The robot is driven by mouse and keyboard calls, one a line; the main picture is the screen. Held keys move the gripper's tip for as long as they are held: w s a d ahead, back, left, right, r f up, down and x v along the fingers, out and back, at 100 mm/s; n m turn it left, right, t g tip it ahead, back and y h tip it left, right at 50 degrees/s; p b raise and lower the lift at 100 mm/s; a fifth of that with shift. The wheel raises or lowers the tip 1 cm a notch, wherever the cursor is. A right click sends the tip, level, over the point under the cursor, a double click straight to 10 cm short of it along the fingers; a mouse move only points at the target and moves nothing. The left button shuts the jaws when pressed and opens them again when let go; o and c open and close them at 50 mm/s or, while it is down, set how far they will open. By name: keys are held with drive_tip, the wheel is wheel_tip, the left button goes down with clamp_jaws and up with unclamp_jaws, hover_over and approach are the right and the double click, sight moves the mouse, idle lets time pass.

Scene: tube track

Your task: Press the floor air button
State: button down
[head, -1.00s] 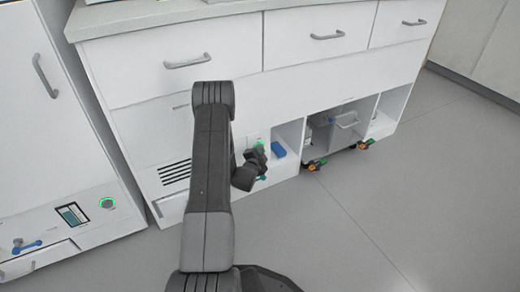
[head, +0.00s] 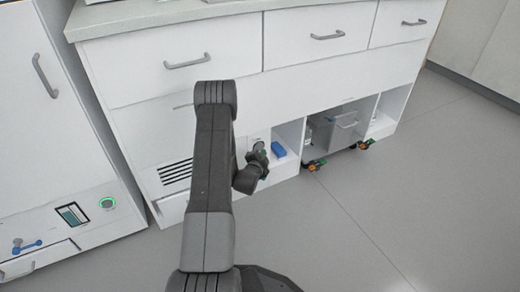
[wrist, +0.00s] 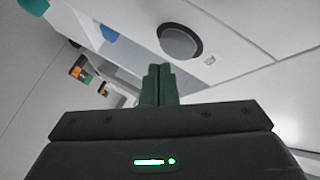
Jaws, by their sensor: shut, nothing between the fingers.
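A round grey button (wrist: 179,42) in a dark ring sits on the white cabinet front in the wrist view, with a small label beside it. It is unlit. My gripper (wrist: 159,72) is shut and empty, with its fingertips just below and left of the button in that view. A gap between them cannot be judged. In the head view my gripper (head: 263,160) is at the low cabinet panel, left of the open shelf, and largely covers the button there. Another button with a green lit ring (head: 107,203) is on the left cabinet.
A blue block (head: 279,150) lies in the open shelf. A grey wheeled cart (head: 335,132) with orange and green parts stands in the bay to the right. A vent grille (head: 175,172) is left of my arm. The floor (head: 400,190) at right is clear.

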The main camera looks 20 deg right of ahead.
drive_tip(key=s, duration=0.6)
drive_tip(key=shift+d, duration=0.25)
idle(1.6)
